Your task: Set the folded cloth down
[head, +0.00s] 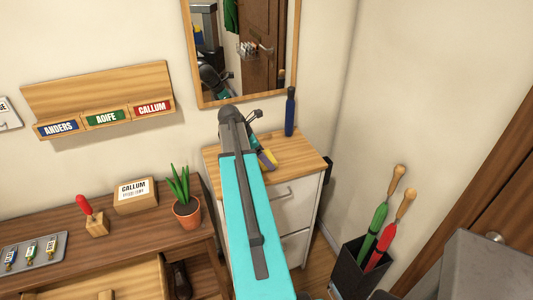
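I cannot clearly make out a folded cloth in the head view. My arm reaches up the middle of the view and covers part of the cabinet. My gripper's fingers cannot be made out, so its hold is unclear.
A dark blue bottle-like object (290,112) stands at the cabinet's back, below a mirror (242,45). The cabinet top's right part is clear. A desk on the left holds a potted plant (186,207) and a box (135,196). An umbrella bin (358,268) stands right.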

